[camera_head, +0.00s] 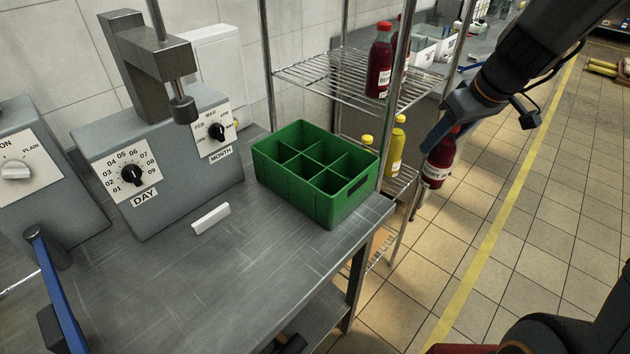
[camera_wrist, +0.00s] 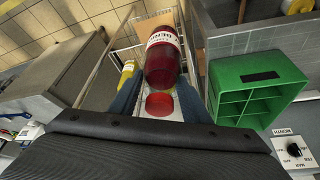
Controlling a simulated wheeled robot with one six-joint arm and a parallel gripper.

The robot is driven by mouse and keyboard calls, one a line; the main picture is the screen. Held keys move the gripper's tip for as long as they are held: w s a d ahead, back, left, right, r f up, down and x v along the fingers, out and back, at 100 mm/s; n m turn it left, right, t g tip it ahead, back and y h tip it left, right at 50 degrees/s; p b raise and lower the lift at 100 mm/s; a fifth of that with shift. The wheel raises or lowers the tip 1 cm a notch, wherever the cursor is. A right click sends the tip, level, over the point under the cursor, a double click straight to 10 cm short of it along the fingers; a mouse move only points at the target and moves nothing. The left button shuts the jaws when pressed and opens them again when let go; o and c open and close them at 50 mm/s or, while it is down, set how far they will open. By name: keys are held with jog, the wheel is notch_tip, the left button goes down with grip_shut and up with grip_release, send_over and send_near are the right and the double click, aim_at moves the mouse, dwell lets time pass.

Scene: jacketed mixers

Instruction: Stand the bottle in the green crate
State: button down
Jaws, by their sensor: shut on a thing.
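The green crate (camera_head: 315,200) stands on the grey metal table near its right edge. Its visible compartments look empty. It also shows at the right of the wrist view (camera_wrist: 222,88). My gripper (camera_head: 447,130) is shut on a dark red bottle (camera_head: 438,168) with a white label, held upright in the air to the right of the crate and apart from it. In the wrist view the bottle (camera_wrist: 162,66) sits between the blue fingers (camera_wrist: 160,100), with its red cap toward the camera. The fingers hide part of the bottle's top in the head view.
A wire shelf rack (camera_head: 335,75) stands behind the crate, with red bottles (camera_head: 379,62) on its upper shelf and yellow bottles (camera_head: 396,145) lower down. Dial machines (camera_head: 150,165) stand left of the crate. A white block (camera_head: 210,218) lies on the table. Open tiled floor lies right.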

jog(key=s+a+r+n+g+y+b, duration=0.1)
jog(key=s+a+r+n, duration=0.2)
jog(key=s, duration=0.4)
jog(key=s+a+r+n+b, duration=0.1)
jog(key=s+a+r+n, duration=0.15)
jog(key=s+r, duration=0.35)
jog(key=w+a+p, duration=0.5)
jog(key=w+a, duration=0.5)
jog(key=a, duration=0.4)
notch_tip(320, 180, down, 7)
jog(key=p, duration=0.1)
jog(key=shift+w+a+f+m, duration=0.15)
jog(key=shift+w+a+m, duration=0.15)
jog(key=shift+w+m, duration=0.15)
jog(key=shift+f+b, duration=0.6)
jog(key=shift+b, duration=0.15)
jog(key=c, duration=1)
grip_release()
jog(key=shift+s, duration=0.1)
